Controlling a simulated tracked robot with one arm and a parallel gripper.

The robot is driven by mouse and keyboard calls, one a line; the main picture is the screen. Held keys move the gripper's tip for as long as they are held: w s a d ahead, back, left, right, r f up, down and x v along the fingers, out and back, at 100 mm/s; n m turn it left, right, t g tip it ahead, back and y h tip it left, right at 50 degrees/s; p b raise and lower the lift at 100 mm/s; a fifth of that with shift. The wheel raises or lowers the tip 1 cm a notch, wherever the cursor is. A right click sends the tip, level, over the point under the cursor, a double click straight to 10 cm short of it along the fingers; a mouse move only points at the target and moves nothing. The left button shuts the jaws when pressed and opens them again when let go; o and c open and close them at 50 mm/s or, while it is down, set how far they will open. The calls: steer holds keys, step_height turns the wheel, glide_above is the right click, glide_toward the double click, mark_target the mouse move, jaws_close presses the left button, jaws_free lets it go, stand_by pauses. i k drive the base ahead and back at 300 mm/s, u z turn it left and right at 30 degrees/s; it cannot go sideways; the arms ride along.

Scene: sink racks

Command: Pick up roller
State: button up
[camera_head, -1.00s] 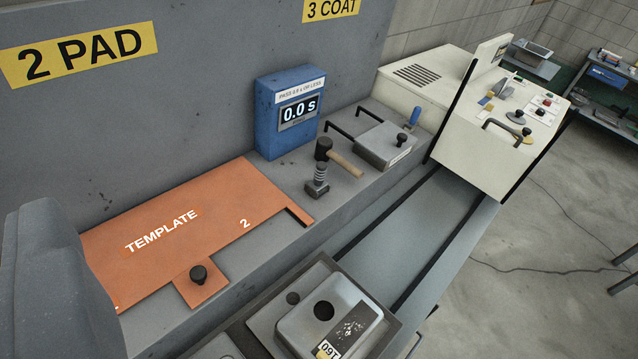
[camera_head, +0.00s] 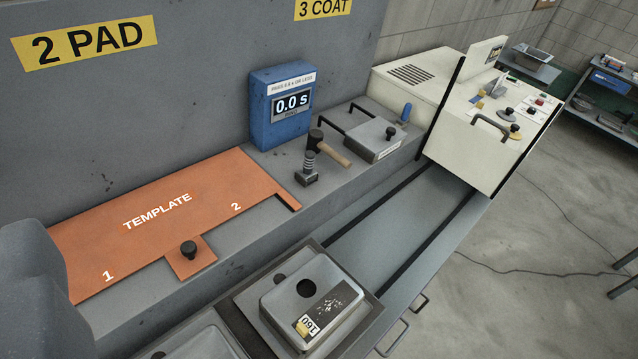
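I cannot clearly make out a roller. A short blue handle (camera_head: 406,112) stands up behind the metal box at the far end of the ledge; what it belongs to is hidden. A tool with a black cylindrical head and a wooden handle (camera_head: 333,153) lies on the ledge; it looks more like a mallet. It is beside a small metal stamp-like piece with a ribbed neck (camera_head: 308,168). My gripper's fingers do not show in this view, and I see nothing held.
An orange template plate (camera_head: 160,225) with a black knob covers the left ledge. A blue timer box (camera_head: 282,105) and a metal box with black handles (camera_head: 370,138) stand on the ledge. Steel sinks sit in the trough below, one labelled 160 (camera_head: 315,290). A cream machine (camera_head: 470,120) stands beyond.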

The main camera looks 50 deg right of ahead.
mark_target(307, 175)
steer(key=u, duration=0.05)
steer(key=k, duration=0.2)
steer(key=u, duration=2.8)
steer(key=k, duration=1.95)
steer(key=z, duration=2.6)
